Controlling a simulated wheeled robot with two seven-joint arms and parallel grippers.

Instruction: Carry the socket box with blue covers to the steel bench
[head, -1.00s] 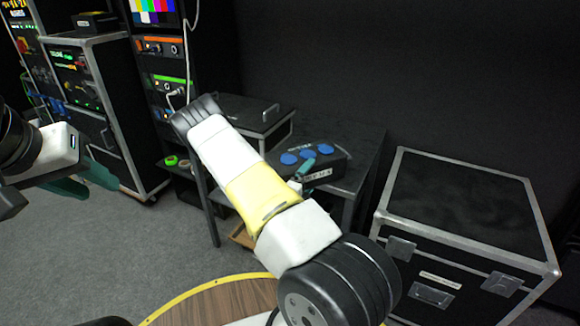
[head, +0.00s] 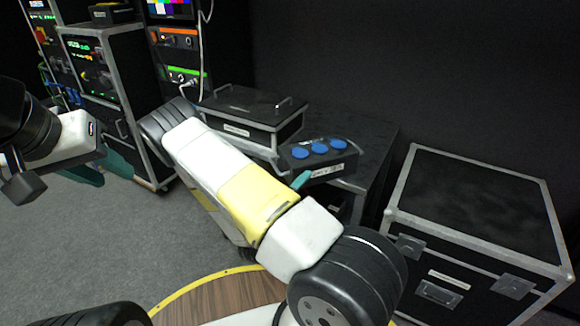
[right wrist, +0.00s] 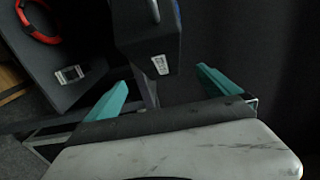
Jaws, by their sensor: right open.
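The socket box with blue covers (head: 330,166) stands on a dark-topped table (head: 372,150) in the head view. It is a black box with three round blue covers on top and a pale label in front. My right gripper (head: 301,180) is at the box's near side, mostly hidden behind my forearm. In the right wrist view, its two teal fingers (right wrist: 162,90) are wide apart, with the box (right wrist: 140,38) ahead between them and nothing gripped. My left gripper (head: 103,168) hangs at the left with its teal fingers apart and empty. I cannot identify a steel bench.
A black case with handles (head: 247,106) stands left of the box. A large metal-edged flight case (head: 480,215) stands at the right. Equipment racks (head: 95,75) fill the back left. Grey carpet (head: 90,240) is open at the left. A red ring (right wrist: 38,22) shows in the right wrist view.

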